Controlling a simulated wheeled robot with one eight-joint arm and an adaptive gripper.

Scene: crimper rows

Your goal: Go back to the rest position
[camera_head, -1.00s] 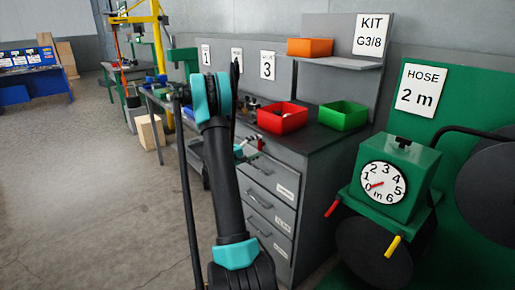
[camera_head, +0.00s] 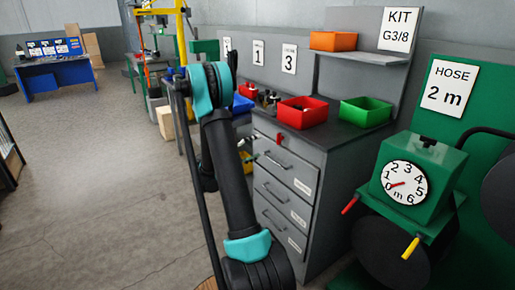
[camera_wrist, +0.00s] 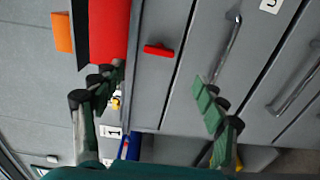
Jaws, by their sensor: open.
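My gripper (camera_wrist: 155,92) is open and empty in the wrist view, its two green-padded fingers spread wide before the grey drawer cabinet (camera_wrist: 185,60). In the head view my black and teal arm stands bent in front of the cabinet (camera_head: 290,190) and largely hides the gripper. A small red piece (camera_wrist: 158,50) is on the cabinet front between the fingers in the wrist view; it also shows under the top edge in the head view (camera_head: 280,139).
A red bin (camera_head: 303,112) and a green bin (camera_head: 365,112) stand on the cabinet top, an orange bin (camera_head: 333,41) on the shelf above. The green hose-meter stand (camera_head: 425,165) is close on the right. Open floor (camera_head: 90,190) lies to the left.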

